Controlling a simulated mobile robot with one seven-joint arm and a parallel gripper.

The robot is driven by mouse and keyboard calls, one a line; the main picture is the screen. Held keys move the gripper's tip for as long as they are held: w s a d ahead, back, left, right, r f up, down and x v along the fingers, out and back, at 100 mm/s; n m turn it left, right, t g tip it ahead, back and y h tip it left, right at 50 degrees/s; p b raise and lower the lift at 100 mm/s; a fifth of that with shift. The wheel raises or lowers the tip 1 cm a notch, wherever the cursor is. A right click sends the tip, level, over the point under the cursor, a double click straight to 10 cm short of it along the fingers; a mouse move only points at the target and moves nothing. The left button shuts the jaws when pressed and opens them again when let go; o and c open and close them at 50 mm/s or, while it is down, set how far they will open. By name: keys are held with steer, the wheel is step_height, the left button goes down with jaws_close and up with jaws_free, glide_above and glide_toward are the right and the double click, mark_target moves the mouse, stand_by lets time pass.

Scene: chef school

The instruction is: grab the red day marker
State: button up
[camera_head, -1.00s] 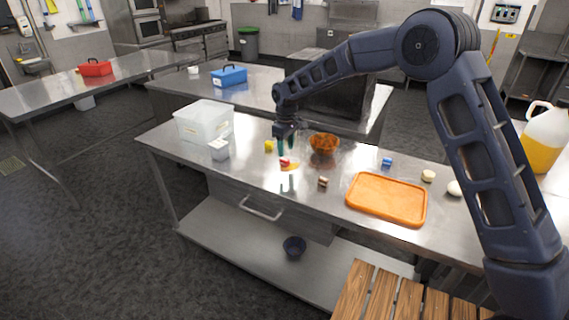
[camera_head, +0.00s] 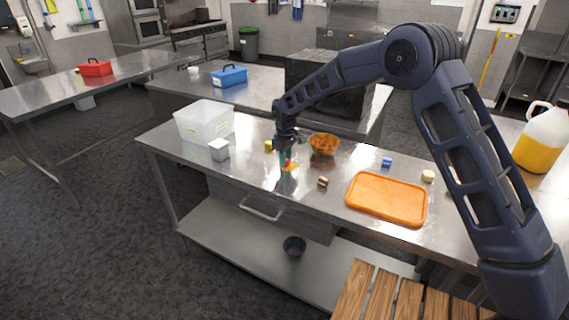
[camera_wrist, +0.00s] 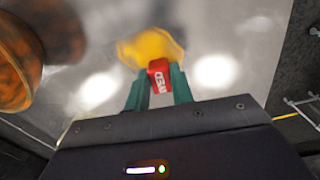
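The red day marker (camera_wrist: 159,76) is a small red block with white lettering, sitting between my fingertips in the wrist view. Both teal fingers of my gripper (camera_wrist: 160,88) appear to press on its sides, and it looks sharp while the background is blurred. In the head view my gripper (camera_head: 286,172) is over the front part of the steel table (camera_head: 240,165), with a bit of the red marker (camera_head: 288,156) showing by the fingers. A yellow-orange piece (camera_wrist: 150,47) lies just beyond the marker. Whether the marker touches the table is unclear.
An orange bowl (camera_head: 324,144) stands close right of my gripper. A brown block (camera_head: 322,182), an orange tray (camera_head: 388,199) and a blue block (camera_head: 387,162) lie further right. A clear bin (camera_head: 204,122) and a white-grey box (camera_head: 219,150) stand left.

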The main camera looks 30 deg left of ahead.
steer(key=shift+c, duration=1.4)
